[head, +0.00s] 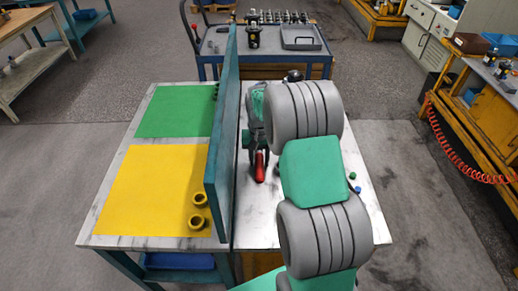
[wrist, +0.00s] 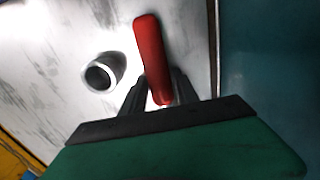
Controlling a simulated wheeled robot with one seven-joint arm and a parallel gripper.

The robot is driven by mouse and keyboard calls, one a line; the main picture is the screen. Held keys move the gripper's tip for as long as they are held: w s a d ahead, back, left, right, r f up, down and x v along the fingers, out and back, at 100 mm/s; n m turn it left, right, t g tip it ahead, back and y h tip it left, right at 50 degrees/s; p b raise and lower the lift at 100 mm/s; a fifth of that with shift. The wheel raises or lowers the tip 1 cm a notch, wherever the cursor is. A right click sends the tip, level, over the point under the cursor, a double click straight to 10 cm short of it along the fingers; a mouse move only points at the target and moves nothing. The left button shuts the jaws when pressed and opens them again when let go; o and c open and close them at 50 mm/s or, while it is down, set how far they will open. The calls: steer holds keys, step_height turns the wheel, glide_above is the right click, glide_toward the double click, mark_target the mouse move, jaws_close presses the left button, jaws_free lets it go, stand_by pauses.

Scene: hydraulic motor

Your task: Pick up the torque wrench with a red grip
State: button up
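The red grip of the torque wrench (wrist: 150,50) lies between the two fingers of my gripper (wrist: 157,78) in the wrist view. A dark finger stands close on each side of it. The frames do not show clearly whether the fingers press on it. In the head view the red grip (head: 260,168) shows just below my gripper (head: 259,152), over the light worktop right of the upright panel. The rest of the wrench is hidden by my gripper and arm.
The tall teal panel (head: 221,140) stands close left of my gripper. A hollow grey cylinder (wrist: 103,72) is near the red grip in the wrist view. Yellow rings (head: 197,222) sit on the yellow mat (head: 146,190) beyond the panel. Small green and blue parts (head: 355,184) lie at the right.

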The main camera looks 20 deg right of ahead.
jaws_close()
stand_by(1.0)
